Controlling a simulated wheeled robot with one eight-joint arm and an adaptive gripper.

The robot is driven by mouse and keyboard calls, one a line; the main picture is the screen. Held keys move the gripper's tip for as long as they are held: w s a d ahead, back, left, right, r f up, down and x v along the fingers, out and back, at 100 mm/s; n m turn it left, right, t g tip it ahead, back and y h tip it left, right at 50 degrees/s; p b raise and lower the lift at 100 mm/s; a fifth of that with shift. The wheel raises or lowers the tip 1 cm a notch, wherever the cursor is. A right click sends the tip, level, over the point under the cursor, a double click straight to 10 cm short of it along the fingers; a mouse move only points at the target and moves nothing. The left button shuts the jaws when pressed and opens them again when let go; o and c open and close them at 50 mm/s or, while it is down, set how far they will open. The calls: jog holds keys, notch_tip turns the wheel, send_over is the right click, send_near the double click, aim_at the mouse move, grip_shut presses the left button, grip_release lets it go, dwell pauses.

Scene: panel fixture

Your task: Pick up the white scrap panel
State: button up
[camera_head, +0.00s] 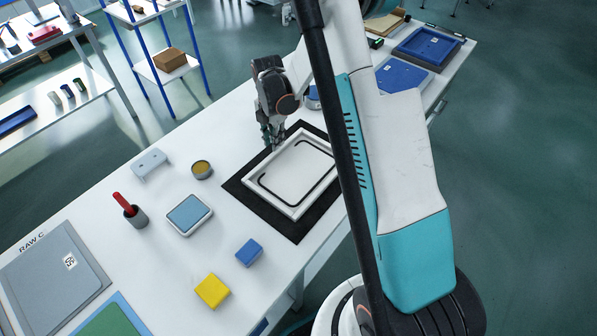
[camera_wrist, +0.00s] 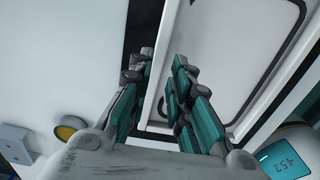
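The white scrap panel (camera_head: 290,172) looks like a shallow white tray with a raised rim and a dark curved line on its face. It lies on a black mat (camera_head: 237,187) on the white table. My gripper (camera_head: 271,137) is at the panel's far left edge, pointing down. In the wrist view my gripper (camera_wrist: 161,64) is open, with teal-padded fingers on either side of the rim of the panel (camera_wrist: 220,55). Nothing is seen clamped between the fingers. I cannot tell whether they touch the rim. My arm hides the panel's right end in the head view.
Left of the mat are a round tin (camera_head: 202,169), a blue-topped scale (camera_head: 188,214), a cup with a red tool (camera_head: 133,213), and blue (camera_head: 249,252) and yellow (camera_head: 212,291) blocks. Blue trays (camera_head: 428,47) lie at the far right end. A grey panel (camera_head: 52,277) lies front left.

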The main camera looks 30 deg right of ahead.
jog(key=shift+f+b, duration=0.95)
jog(key=shift+f, duration=1.85)
grip_shut()
